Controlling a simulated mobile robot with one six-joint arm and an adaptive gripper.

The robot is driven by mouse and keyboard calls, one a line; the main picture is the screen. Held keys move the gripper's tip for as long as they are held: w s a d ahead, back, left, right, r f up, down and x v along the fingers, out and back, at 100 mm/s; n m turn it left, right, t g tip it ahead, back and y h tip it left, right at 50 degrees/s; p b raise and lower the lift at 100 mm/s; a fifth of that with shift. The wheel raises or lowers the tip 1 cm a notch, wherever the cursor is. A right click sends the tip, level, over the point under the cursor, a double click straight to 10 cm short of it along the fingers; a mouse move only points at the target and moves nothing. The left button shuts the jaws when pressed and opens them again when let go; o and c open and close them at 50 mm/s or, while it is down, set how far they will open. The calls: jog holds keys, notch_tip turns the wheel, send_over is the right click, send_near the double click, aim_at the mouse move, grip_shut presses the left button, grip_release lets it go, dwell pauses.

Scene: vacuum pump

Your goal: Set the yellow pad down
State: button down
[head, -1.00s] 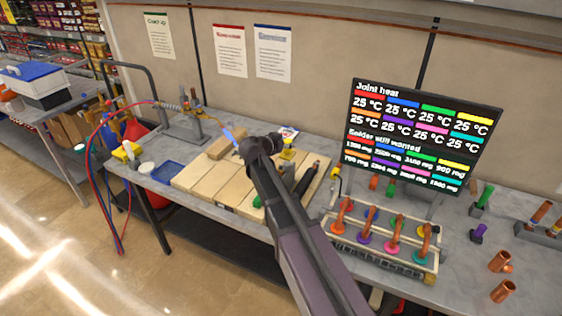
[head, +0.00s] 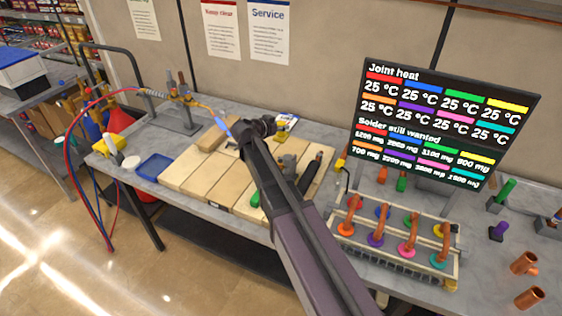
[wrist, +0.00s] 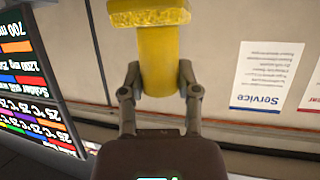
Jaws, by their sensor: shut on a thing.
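My gripper (wrist: 158,85) is shut on the yellow pad (wrist: 148,14) by its thick yellow handle, as the wrist view shows. The flat pad end points away from my palm, at the top of that view. In the head view my gripper (head: 268,127) is above the back right of the wooden board, with a small patch of yellow (head: 281,131) beside its fingers. The fingertips are too small there to make out. I cannot tell from the head view whether the pad touches anything.
A yellow block (head: 113,143) sits at the left. A monitor (head: 448,125) stands behind the rack. Loose copper fittings (head: 524,263) lie at the right.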

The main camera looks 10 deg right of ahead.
jog(key=shift+w+f+b, duration=0.65)
jog(key=shift+f, duration=0.35)
notch_tip(320, 180, down, 6)
jog(key=b, duration=0.6)
jog(key=shift+f, duration=0.1)
jog(key=shift+f+b, duration=1.85)
jog(key=shift+b, duration=0.15)
jog(key=shift+f, duration=0.15)
jog(key=shift+c, duration=1.6)
grip_release()
jog(key=shift+r, duration=0.2)
